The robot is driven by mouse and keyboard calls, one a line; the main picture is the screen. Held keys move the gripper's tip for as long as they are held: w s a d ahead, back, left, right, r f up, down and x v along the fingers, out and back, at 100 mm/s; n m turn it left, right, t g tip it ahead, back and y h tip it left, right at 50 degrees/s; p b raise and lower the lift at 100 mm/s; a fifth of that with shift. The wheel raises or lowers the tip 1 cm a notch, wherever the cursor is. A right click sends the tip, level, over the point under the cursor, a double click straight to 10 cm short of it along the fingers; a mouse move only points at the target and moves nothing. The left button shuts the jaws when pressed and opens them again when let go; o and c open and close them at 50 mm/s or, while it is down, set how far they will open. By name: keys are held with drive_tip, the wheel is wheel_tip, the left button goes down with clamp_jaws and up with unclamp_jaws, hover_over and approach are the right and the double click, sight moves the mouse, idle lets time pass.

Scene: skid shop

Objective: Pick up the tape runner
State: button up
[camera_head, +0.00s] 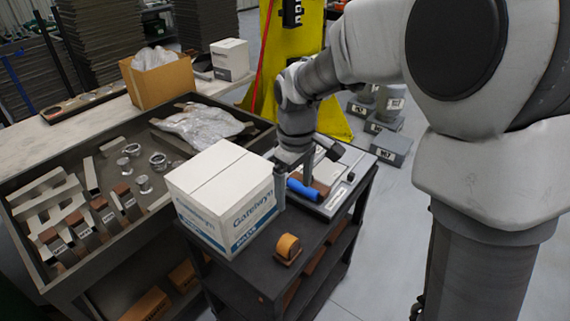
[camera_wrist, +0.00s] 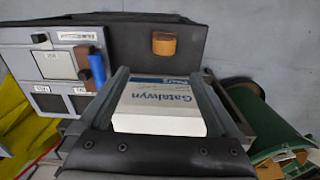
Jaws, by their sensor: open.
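An orange-brown rounded piece (camera_head: 288,247), which looks like the tape runner, stands on the bare front part of the dark cart top. It also shows in the wrist view (camera_wrist: 164,44), beyond my fingertips and apart from them. My gripper (camera_head: 294,178) points down beside the right back corner of a white Gatelwyn box (camera_head: 222,195). In the wrist view my gripper (camera_wrist: 165,72) is open, with the box (camera_wrist: 160,108) showing between its fingers. I cannot tell whether a finger touches the box.
A blue cylinder (camera_head: 303,190) lies with a brown piece on a grey tray (camera_head: 340,196) at the cart's back. A bench tray (camera_head: 22,212) of metal parts stands left. The dark cart top (camera_head: 322,232) is clear right of the orange-brown piece.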

drive_tip(key=f, duration=0.2)
hover_over(288, 239)
drive_tip(key=shift+n, duration=0.3)
drive_tip(key=f, duration=1.1)
drive_tip(key=shift+w+d+f, duration=0.15)
drive_tip(key=shift+w+f, duration=0.05)
drive_tip(key=shift+f, duration=0.1)
drive_tip(key=f, duration=0.4)
drive_tip(key=shift+s, duration=0.25)
drive_tip(key=shift+f, duration=0.7)
clamp_jaws()
drive_tip(key=shift+a+r, duration=0.2)
drive_tip(key=shift+r, duration=0.05)
